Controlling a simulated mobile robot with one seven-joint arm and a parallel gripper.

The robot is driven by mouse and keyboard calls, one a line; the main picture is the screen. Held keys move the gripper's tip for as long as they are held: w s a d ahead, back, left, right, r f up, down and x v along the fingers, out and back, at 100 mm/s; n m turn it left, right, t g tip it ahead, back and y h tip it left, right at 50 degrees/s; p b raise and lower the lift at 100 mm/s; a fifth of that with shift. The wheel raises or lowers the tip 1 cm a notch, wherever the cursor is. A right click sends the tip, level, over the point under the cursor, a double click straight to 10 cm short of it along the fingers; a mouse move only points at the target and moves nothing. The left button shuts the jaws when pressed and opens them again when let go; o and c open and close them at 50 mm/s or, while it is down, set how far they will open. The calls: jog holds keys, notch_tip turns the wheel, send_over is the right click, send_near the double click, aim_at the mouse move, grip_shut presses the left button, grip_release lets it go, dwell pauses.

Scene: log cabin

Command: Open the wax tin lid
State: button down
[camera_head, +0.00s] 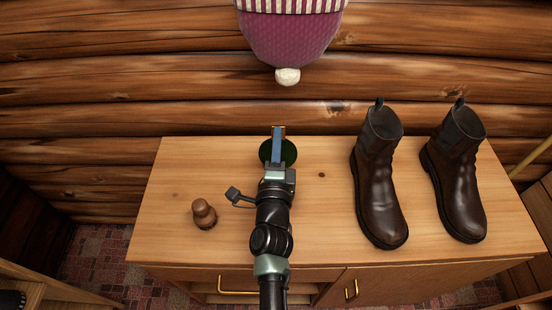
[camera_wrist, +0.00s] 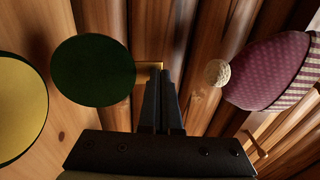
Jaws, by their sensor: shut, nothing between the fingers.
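The wax tin's dark green round lid (camera_head: 289,152) lies beyond my wrist on the wooden cabinet top, partly covered by my fingers. In the wrist view the lid (camera_wrist: 92,70) shows as a full disc, apart from the yellow wax surface of the tin (camera_wrist: 15,105), so the lid appears swung open toward the wall. The tin body is hidden under my gripper in the head view. A small gold tab (camera_wrist: 152,65) sits at the lid's wall-side edge. My gripper (camera_head: 278,135) is shut and empty, its fingertips close beside the tab; contact cannot be told.
Two dark brown boots (camera_head: 378,185) (camera_head: 456,175) stand to the right on the cabinet top (camera_head: 320,220). A small brown wooden knob-shaped object (camera_head: 204,214) stands at the left. A purple knit hat (camera_head: 290,35) hangs above, before the log wall.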

jog(key=shift+w, duration=0.75)
